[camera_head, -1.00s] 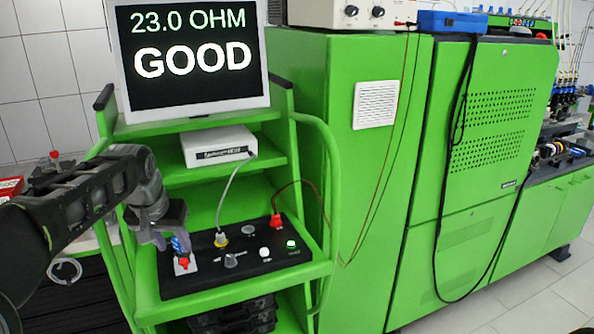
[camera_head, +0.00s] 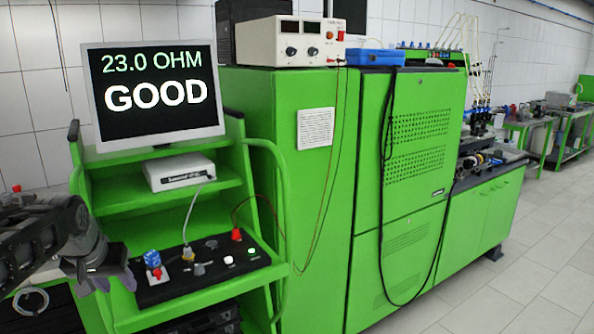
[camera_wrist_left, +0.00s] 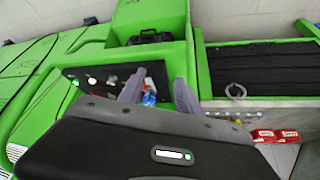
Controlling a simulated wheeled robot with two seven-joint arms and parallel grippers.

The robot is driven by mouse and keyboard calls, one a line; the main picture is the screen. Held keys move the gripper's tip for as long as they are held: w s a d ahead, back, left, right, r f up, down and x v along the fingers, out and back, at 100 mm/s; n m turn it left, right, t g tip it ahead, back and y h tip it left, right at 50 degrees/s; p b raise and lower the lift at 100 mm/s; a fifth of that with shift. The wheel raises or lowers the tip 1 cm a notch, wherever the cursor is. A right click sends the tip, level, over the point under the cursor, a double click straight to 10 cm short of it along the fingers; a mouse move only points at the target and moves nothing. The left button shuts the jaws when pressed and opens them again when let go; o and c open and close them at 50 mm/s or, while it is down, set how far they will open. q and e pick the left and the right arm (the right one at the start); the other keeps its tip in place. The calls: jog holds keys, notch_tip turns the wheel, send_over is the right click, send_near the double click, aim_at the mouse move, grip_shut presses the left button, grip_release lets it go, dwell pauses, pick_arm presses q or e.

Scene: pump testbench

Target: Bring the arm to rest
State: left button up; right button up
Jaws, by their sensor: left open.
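My left arm comes in from the left edge of the head view, and its gripper (camera_head: 104,282) hangs just left of the black test panel (camera_head: 215,278) on the green cart. The gripper is open and empty. A blue part with a red base (camera_head: 153,262) stands on the panel's left end, apart from the fingers. In the left wrist view the two grey fingers (camera_wrist_left: 158,90) are spread, and the blue part (camera_wrist_left: 149,98) shows between them, beyond the tips. My right gripper is in neither view.
A monitor (camera_head: 155,95) reading "23.0 OHM GOOD" tops the cart, above a white meter (camera_head: 180,172). A tall green cabinet (camera_head: 300,200) stands to the right, with cables hanging on it. Red boxes (camera_wrist_left: 275,136) lie beside a black mat (camera_wrist_left: 265,68). Floor is open at right.

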pick_arm(q)
jog(key=w+d+f+t+h, duration=0.1)
jog(key=w+d+f, duration=0.2)
jog(key=f, duration=0.3)
jog(key=w+d+f+t+h, duration=0.1)
jog(key=w+d+f, duration=0.3)
jog(key=f, duration=0.2)
jog(key=s+d+f+h, duration=0.1)
jog(key=s+d+f, duration=0.1)
jog(key=d+f, duration=0.4)
jog(key=s+d+f, duration=0.2)
jog(key=d+f, duration=0.2)
jog(key=f, duration=0.5)
jog(key=s+d+f+g+h, duration=0.2)
jog(key=s+d+f+g, duration=0.1)
jog(key=s+d+f, duration=0.85)
jog(key=s+d+f+g, duration=0.2)
jog(key=s+d+f, duration=0.1)
jog(key=s, duration=0.6)
jog(key=s+d+f+m+g, duration=0.1)
jog(key=s+d+f, duration=0.2)
jog(key=s+f, duration=0.2)
jog(key=s, duration=0.3)
jog(key=shift+s+f+g, duration=0.3)
jog(key=shift+s+g, duration=0.1)
